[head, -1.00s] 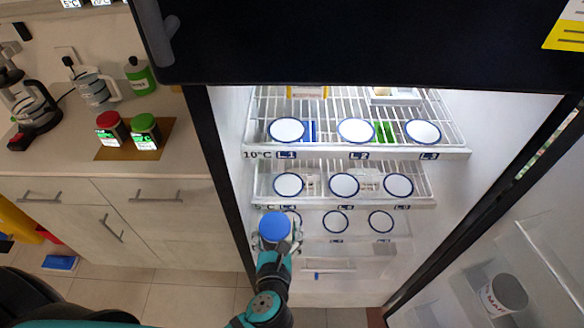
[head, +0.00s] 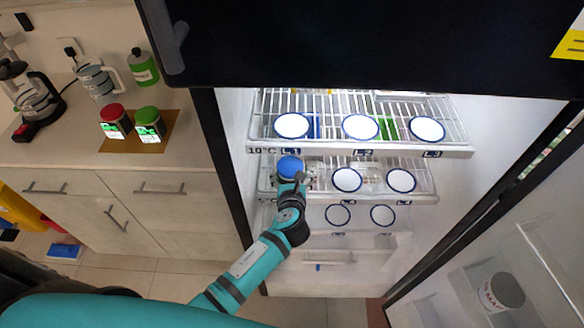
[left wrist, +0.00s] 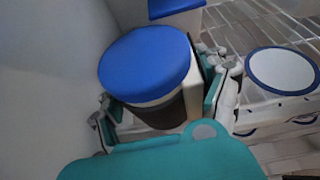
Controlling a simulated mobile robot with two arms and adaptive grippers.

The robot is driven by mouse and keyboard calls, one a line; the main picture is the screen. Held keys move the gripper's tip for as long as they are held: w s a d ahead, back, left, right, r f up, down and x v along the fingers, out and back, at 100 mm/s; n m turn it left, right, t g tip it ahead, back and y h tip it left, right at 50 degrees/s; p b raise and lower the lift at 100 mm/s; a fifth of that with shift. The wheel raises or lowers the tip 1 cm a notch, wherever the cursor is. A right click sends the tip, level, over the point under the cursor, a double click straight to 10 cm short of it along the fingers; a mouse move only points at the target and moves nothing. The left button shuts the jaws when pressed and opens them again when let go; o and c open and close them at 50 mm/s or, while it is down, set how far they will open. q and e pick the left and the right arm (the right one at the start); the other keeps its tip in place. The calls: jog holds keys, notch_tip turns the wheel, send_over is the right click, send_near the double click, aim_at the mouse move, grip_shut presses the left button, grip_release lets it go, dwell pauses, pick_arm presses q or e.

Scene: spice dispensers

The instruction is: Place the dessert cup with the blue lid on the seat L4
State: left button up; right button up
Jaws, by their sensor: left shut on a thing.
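The dessert cup with the blue lid (head: 290,166) is held upright by my left gripper (head: 292,181) at the left end of the fridge's middle shelf. In the left wrist view the blue lid (left wrist: 145,62) is large, with a dark cup body under it and gripper fingers on both sides. The left seat of the middle shelf, where L4 would be, is hidden behind the cup and gripper. I cannot tell whether the cup touches the shelf. My right gripper is not in view.
Empty white seats stand to the right on the middle shelf (head: 347,180). Another row sits on the upper shelf (head: 360,127), close above the cup. The fridge's left wall (left wrist: 40,70) is near the gripper. The open door (head: 540,250) is at right.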

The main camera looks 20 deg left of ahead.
pick_arm(q)
jog(key=w, duration=0.1)
jog(key=w+a, duration=0.1)
jog(key=w, duration=0.1)
jog(key=shift+w+r, duration=0.1)
jog(key=shift+r, duration=0.1)
jog(key=shift+f, duration=1)
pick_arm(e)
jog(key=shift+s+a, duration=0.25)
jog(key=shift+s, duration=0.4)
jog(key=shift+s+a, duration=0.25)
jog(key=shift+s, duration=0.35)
pick_arm(q)
jog(key=o, duration=1.3)
jog(key=shift+c, duration=0.2)
jog(key=shift+o, duration=1.4)
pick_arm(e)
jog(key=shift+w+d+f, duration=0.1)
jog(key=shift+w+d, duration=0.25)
